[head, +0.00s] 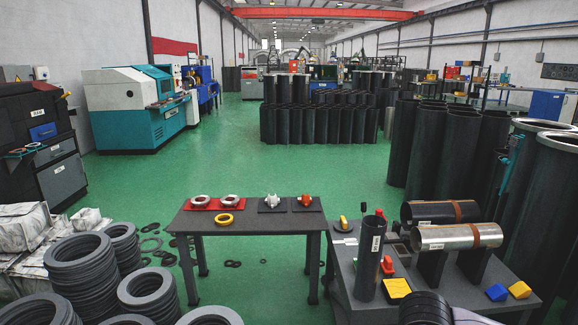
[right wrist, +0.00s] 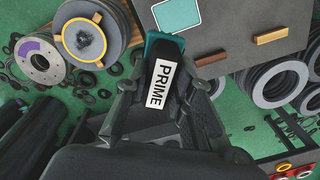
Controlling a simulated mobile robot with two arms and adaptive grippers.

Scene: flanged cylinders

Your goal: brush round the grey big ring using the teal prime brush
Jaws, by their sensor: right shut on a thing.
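The teal prime brush (right wrist: 166,46) is in the right wrist view, with a teal end and a dark body carrying a white PRIME label. My right gripper (right wrist: 161,86) is shut on it, with a finger at each side. The bristles are hidden. A large grey ring (right wrist: 56,73) with a purple mark shows at the left of that view, apart from the brush. In the head view, pale grey rings (head: 543,125) cap tall black cylinders at the right. I cannot tell which is the task's ring. My left gripper is in neither view.
The right table (head: 345,270) bears an upright black pipe (head: 368,262), a silver pipe (head: 455,237) on supports and yellow and blue blocks. The middle table (head: 250,222) holds small rings and fittings. Stacks of grey rings (head: 82,280) stand at the left. Green floor lies open behind.

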